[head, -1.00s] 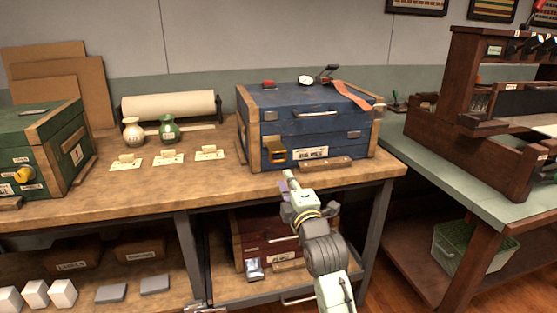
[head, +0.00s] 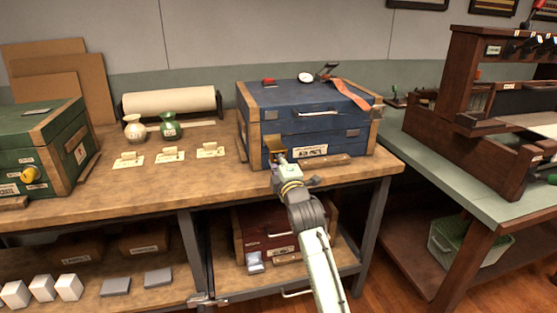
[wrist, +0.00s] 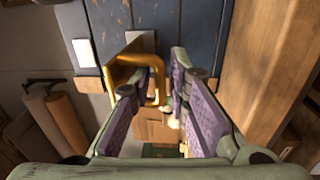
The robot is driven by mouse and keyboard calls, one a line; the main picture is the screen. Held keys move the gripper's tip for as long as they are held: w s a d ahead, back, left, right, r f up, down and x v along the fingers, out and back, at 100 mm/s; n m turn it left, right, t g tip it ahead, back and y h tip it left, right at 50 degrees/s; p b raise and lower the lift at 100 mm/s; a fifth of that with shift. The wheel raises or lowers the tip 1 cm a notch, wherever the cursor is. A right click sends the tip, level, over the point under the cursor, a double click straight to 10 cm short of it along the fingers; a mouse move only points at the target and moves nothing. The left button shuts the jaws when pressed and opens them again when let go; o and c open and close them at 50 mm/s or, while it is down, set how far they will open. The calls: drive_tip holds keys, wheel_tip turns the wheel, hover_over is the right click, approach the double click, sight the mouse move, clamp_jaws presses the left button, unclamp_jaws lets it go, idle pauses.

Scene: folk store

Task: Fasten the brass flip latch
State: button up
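The brass latch (head: 277,150) is on the front of the blue chest (head: 335,138), toward its left side. In the wrist view it shows as a brass loop (wrist: 126,63) standing out from the blue face. My gripper (head: 281,159) is at the latch. In the wrist view its purple-padded fingers (wrist: 164,66) lean toward each other with a narrow gap between the tips. The left fingertip overlaps the loop, and I cannot tell whether it touches. Nothing is clearly gripped. My gripper partly hides the lower latch in the head view.
The blue chest stands on a wooden workbench (head: 215,178). A red chest (head: 275,240) sits on the shelf below. A green chest (head: 40,150), two vases and several cards are to the left.

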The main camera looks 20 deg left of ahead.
drive_tip(key=shift+c, duration=0.3)
clamp_jaws()
idle(0.3)
